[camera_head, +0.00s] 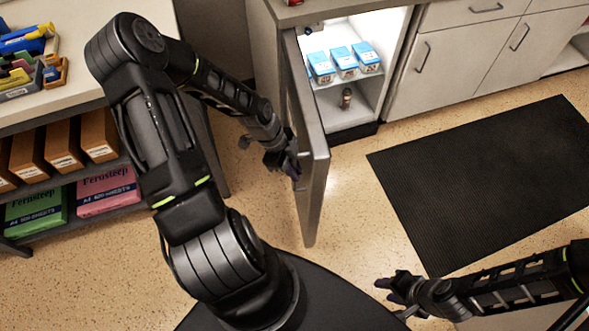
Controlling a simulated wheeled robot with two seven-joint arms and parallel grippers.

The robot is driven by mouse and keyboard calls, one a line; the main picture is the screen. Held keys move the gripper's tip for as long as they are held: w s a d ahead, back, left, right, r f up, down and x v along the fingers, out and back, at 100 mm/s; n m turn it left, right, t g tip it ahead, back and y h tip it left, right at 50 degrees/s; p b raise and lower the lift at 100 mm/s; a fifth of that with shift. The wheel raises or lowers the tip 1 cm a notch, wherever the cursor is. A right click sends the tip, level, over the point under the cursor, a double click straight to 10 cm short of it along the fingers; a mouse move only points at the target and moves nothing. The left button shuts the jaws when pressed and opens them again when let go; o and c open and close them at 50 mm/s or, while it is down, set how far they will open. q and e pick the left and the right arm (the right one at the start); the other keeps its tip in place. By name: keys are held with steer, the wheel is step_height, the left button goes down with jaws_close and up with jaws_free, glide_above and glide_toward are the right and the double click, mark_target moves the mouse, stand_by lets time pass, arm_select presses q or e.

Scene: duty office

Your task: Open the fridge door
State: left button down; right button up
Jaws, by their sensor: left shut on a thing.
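The fridge door (315,159) stands swung wide open, hinged at the left side of the lit fridge compartment (351,107). Its free edge points toward me. My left gripper (288,163) is at the outer, left face of the door near the free edge, shut on the door handle. The handle itself is mostly hidden by the fingers. My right gripper (392,287) is at the lower right, above the floor and away from the door. Its fingers are too small and dark to tell whether they are apart.
Blue-and-white boxes (344,63) stand on the fridge shelf, with a small dark bottle (346,98) below. Grey cabinets (475,55) adjoin at right. A black mat (490,175) lies on the floor. A shelf unit (50,110) with boxes stands at left.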

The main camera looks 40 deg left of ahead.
arm_select(q)
steer(key=shift+s, duration=0.1)
steer(key=c, duration=1.5)
jaws_free()
steer(key=shift+o, duration=0.2)
steer(key=shift+a+r, duration=0.1)
steer(key=shift+a, duration=0.05)
steer(key=w+v, duration=0.1)
steer(key=v, duration=0.6)
steer(key=shift+s+r, duration=0.3)
steer(key=shift+s, duration=0.15)
